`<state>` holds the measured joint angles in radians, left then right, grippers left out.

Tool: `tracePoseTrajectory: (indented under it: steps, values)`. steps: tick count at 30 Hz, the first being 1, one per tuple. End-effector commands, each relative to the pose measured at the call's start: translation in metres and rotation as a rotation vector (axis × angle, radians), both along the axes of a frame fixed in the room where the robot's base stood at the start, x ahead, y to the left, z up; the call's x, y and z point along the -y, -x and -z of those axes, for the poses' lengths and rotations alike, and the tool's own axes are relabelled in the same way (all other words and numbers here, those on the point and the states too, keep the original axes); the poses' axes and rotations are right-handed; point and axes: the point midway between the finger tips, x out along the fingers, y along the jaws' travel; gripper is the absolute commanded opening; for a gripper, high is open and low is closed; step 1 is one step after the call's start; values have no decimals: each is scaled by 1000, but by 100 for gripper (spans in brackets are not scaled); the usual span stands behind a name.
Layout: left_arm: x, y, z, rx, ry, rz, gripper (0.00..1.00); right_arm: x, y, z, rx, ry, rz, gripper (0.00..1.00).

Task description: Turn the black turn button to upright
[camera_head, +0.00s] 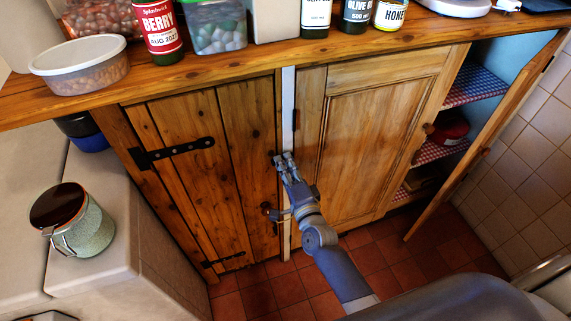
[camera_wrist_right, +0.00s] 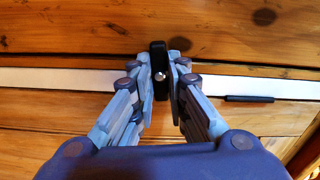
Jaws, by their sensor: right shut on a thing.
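The black turn button (camera_wrist_right: 157,55) shows in the right wrist view between my right fingertips. It has a bright screw near its middle. Its long side lies across the white strip (camera_wrist_right: 60,78), so it is crosswise to the upright strip (camera_head: 288,110) seen in the head view. My right gripper (camera_wrist_right: 160,78) is shut on the button, one finger on each side. In the head view my right gripper (camera_head: 285,160) is at the strip between the two cupboard doors and mostly hides the button. My left gripper is not in view.
The plank door (camera_head: 235,130) and the panelled door (camera_head: 370,130) look shut. A door stands open at the right (camera_head: 490,130). Jars and tubs stand on the worktop (camera_head: 200,72) above. A lidded canister (camera_head: 85,235) stands on the left counter. Tiled floor below is clear.

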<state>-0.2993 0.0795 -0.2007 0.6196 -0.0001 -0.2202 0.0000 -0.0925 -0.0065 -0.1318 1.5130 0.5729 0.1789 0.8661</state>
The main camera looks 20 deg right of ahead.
Motion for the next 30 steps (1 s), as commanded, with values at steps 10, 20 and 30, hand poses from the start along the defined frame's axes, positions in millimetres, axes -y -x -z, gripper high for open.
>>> tracePoseTrajectory:
  steps: [10,20,30]
  values:
    - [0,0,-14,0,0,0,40,0,0,-1,7,303,-2,0]
    - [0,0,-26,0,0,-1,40,-1,1,0,18,617,-2,0]
    - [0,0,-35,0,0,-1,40,0,1,0,29,940,-1,0]
